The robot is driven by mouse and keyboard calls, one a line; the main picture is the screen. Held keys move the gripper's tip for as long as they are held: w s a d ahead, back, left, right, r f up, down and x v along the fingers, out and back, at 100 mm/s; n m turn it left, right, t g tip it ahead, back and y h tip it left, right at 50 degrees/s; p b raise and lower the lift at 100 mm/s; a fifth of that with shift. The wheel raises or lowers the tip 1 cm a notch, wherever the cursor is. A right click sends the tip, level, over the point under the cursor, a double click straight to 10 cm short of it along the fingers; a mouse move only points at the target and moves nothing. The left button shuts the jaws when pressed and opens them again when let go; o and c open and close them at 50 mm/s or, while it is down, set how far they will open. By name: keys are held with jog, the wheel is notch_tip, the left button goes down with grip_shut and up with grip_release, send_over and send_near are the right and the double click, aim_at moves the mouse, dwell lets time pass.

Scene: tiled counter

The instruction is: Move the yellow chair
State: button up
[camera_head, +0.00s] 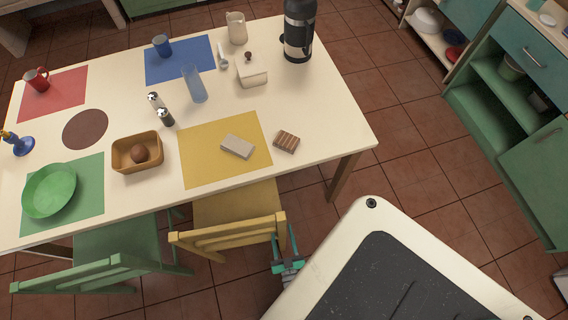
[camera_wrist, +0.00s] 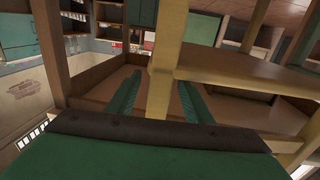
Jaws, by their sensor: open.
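The yellow chair (camera_head: 228,230) stands at the near side of the table, its seat partly under the tabletop and its slatted back toward me. My gripper (camera_head: 288,264) is at the right end of the chair's back, low beside it. In the wrist view my gripper (camera_wrist: 160,92) is open, with one green finger on each side of a yellow upright post (camera_wrist: 163,88) of the chair. The post lies between the fingers, and a gap shows on at least one side. Whether a finger touches it, I cannot tell.
A green chair (camera_head: 100,262) stands to the left of the yellow one. The cream table (camera_head: 310,110) carries place mats, dishes, a basket and a flask. Tiled floor (camera_head: 400,165) is free right of the table, up to the green cabinets (camera_head: 500,110).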

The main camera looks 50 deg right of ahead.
jog(key=shift+x, duration=2.45)
jog(key=shift+a, duration=0.1)
grip_shut()
jog(key=shift+s, duration=0.15)
